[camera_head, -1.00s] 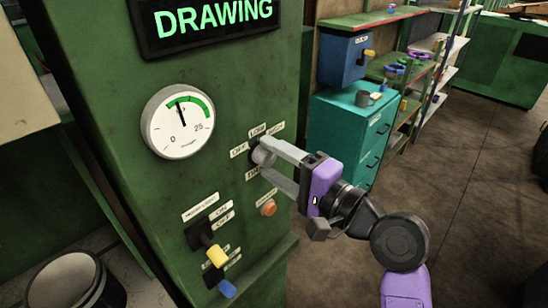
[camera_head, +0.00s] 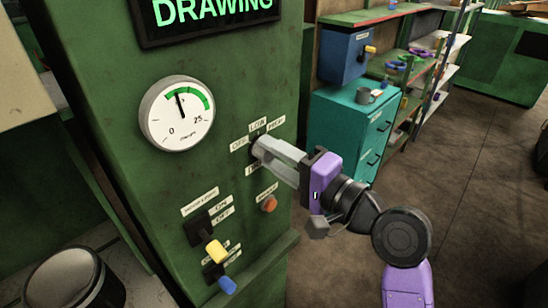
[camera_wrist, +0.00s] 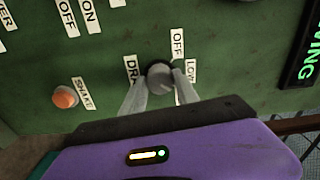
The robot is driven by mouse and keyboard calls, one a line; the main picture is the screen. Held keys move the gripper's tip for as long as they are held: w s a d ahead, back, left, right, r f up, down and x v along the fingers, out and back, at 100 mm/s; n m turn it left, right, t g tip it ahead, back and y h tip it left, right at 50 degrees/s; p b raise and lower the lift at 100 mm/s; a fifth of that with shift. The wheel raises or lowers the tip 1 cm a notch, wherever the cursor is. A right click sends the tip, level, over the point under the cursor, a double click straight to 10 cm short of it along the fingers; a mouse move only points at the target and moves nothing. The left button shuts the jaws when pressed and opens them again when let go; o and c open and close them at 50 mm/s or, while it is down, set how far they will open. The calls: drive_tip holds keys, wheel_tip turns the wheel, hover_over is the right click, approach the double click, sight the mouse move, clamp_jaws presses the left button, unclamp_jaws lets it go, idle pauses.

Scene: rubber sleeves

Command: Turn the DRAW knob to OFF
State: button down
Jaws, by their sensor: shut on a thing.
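The purple gripper body stands out to the right of the panel in the head view. In the head view the fingers cover most of the knob. The OFF label (camera_head: 238,145) is left of the knob there. I cannot tell which label the knob points at.
A round gauge (camera_head: 177,114) and a lit DRAWING sign (camera_head: 208,14) are above left on the panel (camera_head: 110,120). An orange SHAKE button (camera_head: 269,204) is just below my gripper.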

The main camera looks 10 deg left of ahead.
drive_tip(key=n+b, duration=0.2)
drive_tip(key=n, duration=0.1)
drive_tip(key=n+b, duration=0.1)
drive_tip(key=shift+f+b, duration=0.25)
drive_tip(key=shift+b, duration=0.05)
drive_tip(key=n+b, duration=0.3)
drive_tip(key=n, duration=0.1)
drive_tip(key=n+b, duration=0.4)
drive_tip(key=n, duration=0.1)
drive_tip(key=shift+b, duration=0.4)
drive_tip(key=shift+r+n+b, duration=0.1)
drive_tip(key=shift+n+b, duration=1.15)
drive_tip(key=shift+n, duration=0.55)
drive_tip(key=shift+r, duration=0.1)
drive_tip(key=c, duration=0.9)
unclamp_jaws()
drive_tip(key=shift+d, duration=0.1)
drive_tip(key=shift+b+v, duration=0.55)
drive_tip(key=shift+v, duration=3.3)
